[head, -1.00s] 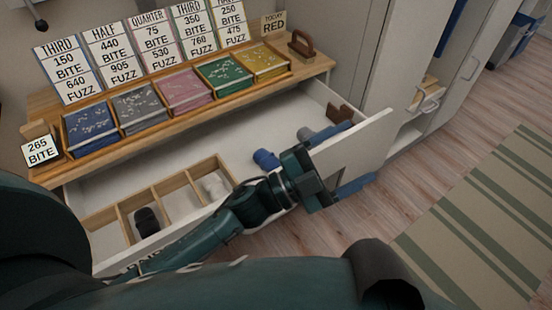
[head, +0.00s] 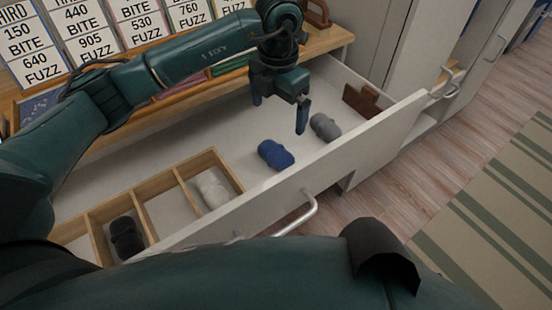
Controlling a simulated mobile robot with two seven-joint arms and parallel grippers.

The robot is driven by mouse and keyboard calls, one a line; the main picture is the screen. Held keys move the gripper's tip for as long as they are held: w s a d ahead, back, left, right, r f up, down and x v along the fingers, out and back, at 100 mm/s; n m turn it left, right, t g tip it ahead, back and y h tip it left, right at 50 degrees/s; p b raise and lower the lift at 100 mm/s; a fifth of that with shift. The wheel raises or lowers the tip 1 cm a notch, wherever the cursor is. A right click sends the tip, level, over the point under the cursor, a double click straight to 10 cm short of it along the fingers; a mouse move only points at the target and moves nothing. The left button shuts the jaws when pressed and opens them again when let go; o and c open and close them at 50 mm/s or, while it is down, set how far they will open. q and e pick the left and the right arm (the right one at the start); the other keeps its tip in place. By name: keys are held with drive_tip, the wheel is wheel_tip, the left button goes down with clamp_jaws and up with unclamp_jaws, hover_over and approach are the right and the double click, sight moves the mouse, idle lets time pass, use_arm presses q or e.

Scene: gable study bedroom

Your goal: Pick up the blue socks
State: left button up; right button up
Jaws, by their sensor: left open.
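The blue socks (head: 276,154) lie as a rolled bundle on the white floor of the open drawer (head: 225,125), right of the wooden divider. My left gripper (head: 279,116) is open and empty, pointing down over the drawer, above and behind the blue socks. It is apart from them in the picture. The blue socks are in full view. My right gripper is not in view.
Grey socks (head: 325,127) lie right of the blue ones, near the drawer front. A brown block (head: 361,101) sits at the drawer's right end. The wooden divider (head: 180,172) holds white socks (head: 212,190) and black socks (head: 127,238). Sign cards (head: 82,28) stand on the desk.

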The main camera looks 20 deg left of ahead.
use_arm(q)
hover_over(276, 150)
drive_tip(key=f, duration=0.7)
drive_tip(key=shift+w+d+f, duration=0.1)
drive_tip(key=shift+w+f, duration=0.2)
drive_tip(key=shift+s+f, duration=0.15)
drive_tip(key=shift+f, duration=1.2)
drive_tip(key=shift+s+f, duration=0.15)
drive_tip(key=shift+f, duration=1.15)
drive_tip(key=shift+c, duration=0.4)
drive_tip(key=c, duration=0.6)
